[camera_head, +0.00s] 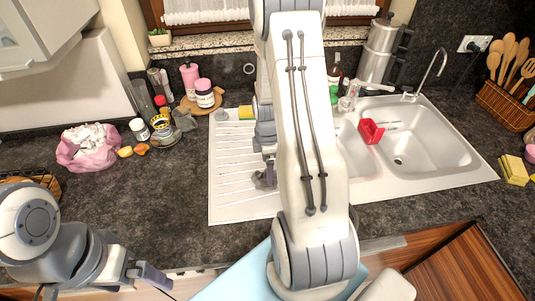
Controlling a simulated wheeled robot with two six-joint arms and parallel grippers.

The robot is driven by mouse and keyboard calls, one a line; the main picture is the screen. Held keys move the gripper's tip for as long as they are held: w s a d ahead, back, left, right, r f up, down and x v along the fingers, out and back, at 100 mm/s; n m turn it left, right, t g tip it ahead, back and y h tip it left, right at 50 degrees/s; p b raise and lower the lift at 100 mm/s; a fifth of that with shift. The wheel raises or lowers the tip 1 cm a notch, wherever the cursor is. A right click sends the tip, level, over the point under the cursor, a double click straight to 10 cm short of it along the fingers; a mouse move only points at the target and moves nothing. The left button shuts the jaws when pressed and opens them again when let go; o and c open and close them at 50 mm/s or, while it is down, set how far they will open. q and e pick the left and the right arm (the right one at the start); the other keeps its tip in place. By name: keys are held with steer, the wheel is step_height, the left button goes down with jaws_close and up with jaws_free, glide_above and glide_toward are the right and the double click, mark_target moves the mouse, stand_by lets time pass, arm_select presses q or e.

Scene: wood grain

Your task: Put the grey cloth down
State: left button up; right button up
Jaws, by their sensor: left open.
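A small bunched grey cloth (262,180) shows over the right side of the white ridged drainboard (232,199). My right gripper (268,158) is directly above the cloth, its fingertip meeting it in the picture. My own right arm hides much of this gripper, so I cannot tell whether its jaws are shut on the cloth or whether the cloth rests on the board. My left gripper (98,287) is open and empty at the lower left, by the counter's front edge, far from the cloth.
The double sink (435,153) with a red holder (371,131) lies to the right. A pink bag (88,150), jars and bottles stand at the back left. A yellow sponge (246,112) is at the drainboard's back. The dark counter (150,205) left of the drainboard is clear.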

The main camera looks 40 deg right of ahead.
step_height(320, 180, up, 8)
steer(key=b, duration=0.1)
steer(key=shift+f, duration=0.2)
steer(key=shift+f, duration=0.1)
stand_by(0.4)
step_height(320, 180, down, 12)
steer(key=shift+s+r+p, duration=0.1)
steer(key=shift+r+p, duration=0.15)
steer(key=shift+p, duration=1)
steer(key=shift+r, duration=0.2)
steer(key=shift+r+b, duration=0.3)
steer(key=shift+r, duration=0.05)
steer(key=shift+f, duration=0.1)
